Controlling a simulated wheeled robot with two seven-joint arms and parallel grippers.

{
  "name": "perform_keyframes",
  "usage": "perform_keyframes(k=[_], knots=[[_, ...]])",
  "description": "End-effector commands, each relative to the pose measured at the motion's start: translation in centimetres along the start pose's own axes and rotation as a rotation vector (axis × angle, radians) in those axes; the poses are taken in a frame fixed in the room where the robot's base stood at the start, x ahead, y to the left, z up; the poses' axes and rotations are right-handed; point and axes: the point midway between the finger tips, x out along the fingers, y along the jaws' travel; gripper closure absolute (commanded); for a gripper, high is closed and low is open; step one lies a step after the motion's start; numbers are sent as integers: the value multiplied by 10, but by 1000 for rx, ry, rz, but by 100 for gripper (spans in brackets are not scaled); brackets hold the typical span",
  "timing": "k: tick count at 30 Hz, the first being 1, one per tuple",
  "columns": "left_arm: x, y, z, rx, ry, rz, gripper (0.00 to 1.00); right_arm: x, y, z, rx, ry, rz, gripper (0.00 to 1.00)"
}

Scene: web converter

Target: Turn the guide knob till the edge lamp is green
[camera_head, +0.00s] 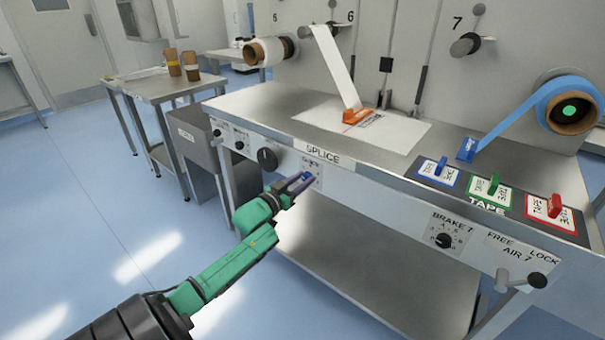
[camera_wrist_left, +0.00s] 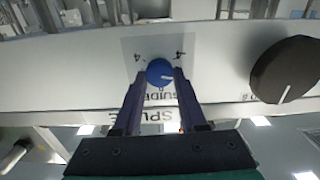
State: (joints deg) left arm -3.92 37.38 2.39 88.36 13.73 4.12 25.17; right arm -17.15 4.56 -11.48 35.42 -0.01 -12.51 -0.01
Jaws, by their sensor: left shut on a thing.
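The guide knob (camera_wrist_left: 159,71) is a small blue knob with a white pointer mark, on a white plate marked GUIDE on the bench's front panel. A bit of its blue shows in the head view (camera_head: 306,176), mostly hidden by the fingers. My left gripper (camera_head: 303,181) reaches up to the panel from the lower left. In the left wrist view its two dark fingers (camera_wrist_left: 160,79) sit on either side of the knob, shut on it. The knob's pointer points toward the right of that picture. I cannot make out an edge lamp. My right gripper is not in view.
A larger black knob (camera_head: 267,158) sits left of the guide plate. The steel bench top (camera_head: 270,107) overhangs the panel. The brake knob (camera_head: 444,240) and air lever (camera_head: 536,280) are far right. A blue tape roll has a green disc (camera_head: 570,111) at its core.

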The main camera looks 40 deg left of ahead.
Motion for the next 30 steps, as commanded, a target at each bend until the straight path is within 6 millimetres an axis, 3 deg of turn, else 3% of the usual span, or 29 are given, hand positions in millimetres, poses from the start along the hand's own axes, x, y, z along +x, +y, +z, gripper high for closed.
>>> perform_keyframes(k=[1,9,27,28,30], knots=[[0,0,-4,-34,-2,0,100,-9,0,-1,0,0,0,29],[0,0,-1,-180,-2,0,100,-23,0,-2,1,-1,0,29],[0,-1,2,-239,-2,0,100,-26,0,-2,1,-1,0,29],[0,-1,2,-239,-2,0,55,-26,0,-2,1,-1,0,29],[0,-1,1,-239,-1,0,29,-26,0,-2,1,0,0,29]])
